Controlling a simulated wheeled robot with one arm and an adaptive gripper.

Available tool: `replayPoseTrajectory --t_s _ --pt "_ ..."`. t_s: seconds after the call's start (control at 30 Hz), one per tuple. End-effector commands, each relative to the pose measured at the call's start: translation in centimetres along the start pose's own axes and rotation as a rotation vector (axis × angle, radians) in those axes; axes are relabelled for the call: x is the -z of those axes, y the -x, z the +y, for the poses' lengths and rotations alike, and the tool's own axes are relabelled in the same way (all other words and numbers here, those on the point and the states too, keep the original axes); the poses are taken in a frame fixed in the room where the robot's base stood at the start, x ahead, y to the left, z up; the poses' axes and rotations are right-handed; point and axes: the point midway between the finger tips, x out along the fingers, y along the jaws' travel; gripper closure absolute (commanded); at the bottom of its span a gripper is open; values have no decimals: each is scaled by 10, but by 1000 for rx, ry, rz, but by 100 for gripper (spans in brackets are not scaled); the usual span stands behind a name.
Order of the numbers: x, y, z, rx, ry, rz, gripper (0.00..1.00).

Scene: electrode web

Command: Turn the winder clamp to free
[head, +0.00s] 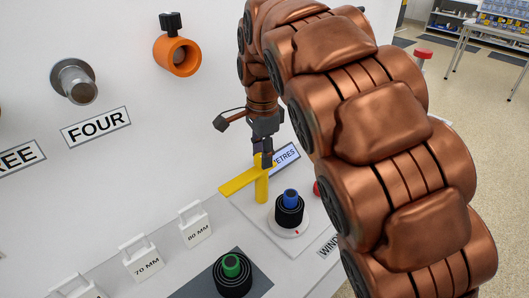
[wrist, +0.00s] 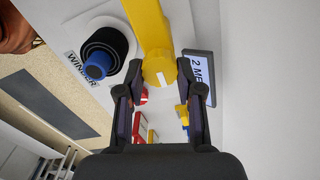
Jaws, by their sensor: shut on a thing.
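The yellow winder clamp (head: 240,182) is a bar on an upright yellow post, beside the winder. In the wrist view the yellow bar (wrist: 147,25) runs down from the top edge to a rounded end with a white mark. My gripper (head: 266,160) reaches down to it from above. In the wrist view my gripper (wrist: 161,88) has one finger on each side of the rounded end and is shut on it. The exact finger contact is partly hidden in the head view. The winder (head: 290,211) holds a black roll with a blue core on a white disc.
A small display (head: 286,157) stands close behind the clamp. A red knob (head: 317,188) is partly hidden by my arm. A black roll with a green core (head: 232,274) sits on a dark mat at the front. White 80 mm (head: 195,226) and 70 mm (head: 145,260) blocks stand to the left.

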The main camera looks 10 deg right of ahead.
Motion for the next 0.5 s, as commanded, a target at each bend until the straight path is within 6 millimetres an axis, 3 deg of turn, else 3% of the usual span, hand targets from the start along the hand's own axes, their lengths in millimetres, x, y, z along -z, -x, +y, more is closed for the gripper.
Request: replayPoseTrajectory --t_s 0.03,0.07,0.1,0.3,0.5 --pt "-1 1 -1 3 -1 -3 100" --pt "-1 1 -1 3 -1 -3 63" --pt "0 1 -1 3 -2 -3 59" --pt "0 0 0 2 -2 -2 39" --pt "0 0 0 1 -2 -1 39"
